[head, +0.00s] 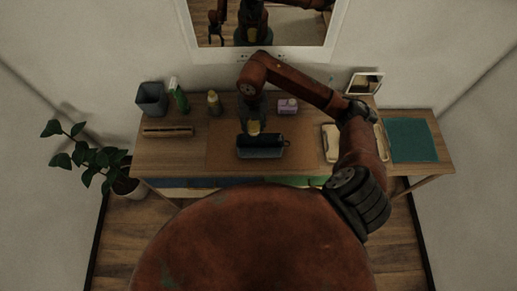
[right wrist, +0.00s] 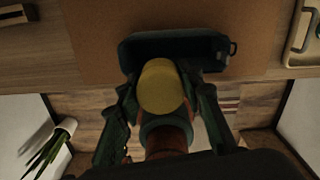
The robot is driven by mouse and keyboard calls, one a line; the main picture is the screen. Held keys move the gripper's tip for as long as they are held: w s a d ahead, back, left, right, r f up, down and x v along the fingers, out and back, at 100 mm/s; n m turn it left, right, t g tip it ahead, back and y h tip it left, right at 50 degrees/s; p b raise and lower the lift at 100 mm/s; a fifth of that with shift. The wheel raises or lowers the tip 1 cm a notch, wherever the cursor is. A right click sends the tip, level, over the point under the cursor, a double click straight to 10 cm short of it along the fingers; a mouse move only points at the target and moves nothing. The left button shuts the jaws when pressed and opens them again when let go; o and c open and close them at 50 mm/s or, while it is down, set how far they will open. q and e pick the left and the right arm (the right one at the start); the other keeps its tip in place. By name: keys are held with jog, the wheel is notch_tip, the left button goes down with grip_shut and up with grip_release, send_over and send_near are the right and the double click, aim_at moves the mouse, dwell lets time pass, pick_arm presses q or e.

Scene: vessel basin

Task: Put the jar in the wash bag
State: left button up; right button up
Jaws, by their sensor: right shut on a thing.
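The jar (head: 254,127), with a yellow top, is held in my right gripper (head: 254,121) above the table. In the right wrist view, its round yellow top (right wrist: 159,87) sits between the two fingers of the right gripper (right wrist: 160,105). The wash bag (head: 260,152) is a dark blue-green, long pouch on the brown mat, and the jar is over or just at its back edge. The bag (right wrist: 175,43) also shows beyond the jar in the right wrist view. I cannot tell whether the jar touches it. My left gripper is not in view.
On the table stand a grey bin (head: 152,99), a green spray bottle (head: 179,96), a pale yellow bottle (head: 213,103), and a lilac box (head: 288,105). A cream tray (head: 331,142) lies right of the bag. A teal mat (head: 413,141) covers the right side.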

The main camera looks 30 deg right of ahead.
notch_tip(320, 180, down, 13)
jog(key=shift+r+p, duration=0.1)
jog(key=shift+p, duration=0.9)
jog(key=shift+f+p, duration=0.3)
jog(key=shift+f, duration=2)
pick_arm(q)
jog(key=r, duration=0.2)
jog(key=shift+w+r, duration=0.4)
pick_arm(e)
jog(key=o, duration=0.7)
jog(key=shift+f, duration=0.2)
jog(key=o, duration=0.5)
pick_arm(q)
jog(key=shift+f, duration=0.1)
pick_arm(e)
jog(key=shift+r, duration=0.1)
